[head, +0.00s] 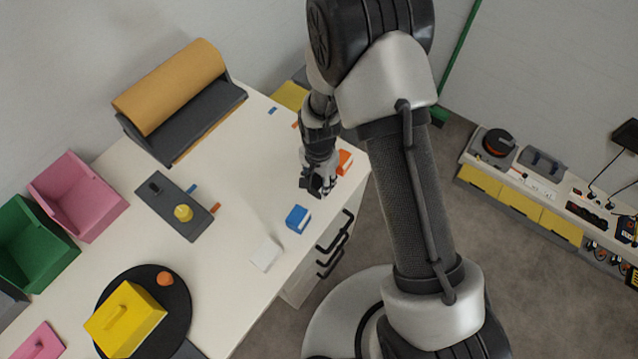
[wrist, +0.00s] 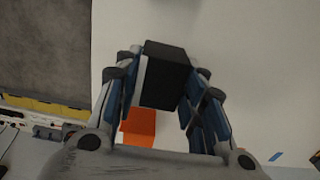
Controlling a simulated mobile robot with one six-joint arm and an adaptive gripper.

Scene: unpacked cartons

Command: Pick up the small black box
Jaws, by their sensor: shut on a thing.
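The small black box (wrist: 166,75) is between the two fingers of my gripper (wrist: 163,85) in the wrist view. The fingers are shut on its sides. In the head view my gripper (head: 318,181) is over the right part of the white table, and the box shows as a dark shape (head: 317,186) at its fingertips. I cannot tell whether the box touches the table.
An orange box (head: 345,161) stands beside my gripper; it also shows in the wrist view (wrist: 139,126). A blue box (head: 298,218) and a white flat piece (head: 266,253) are nearer the front edge. A paper roll holder (head: 190,110) stands at the back left.

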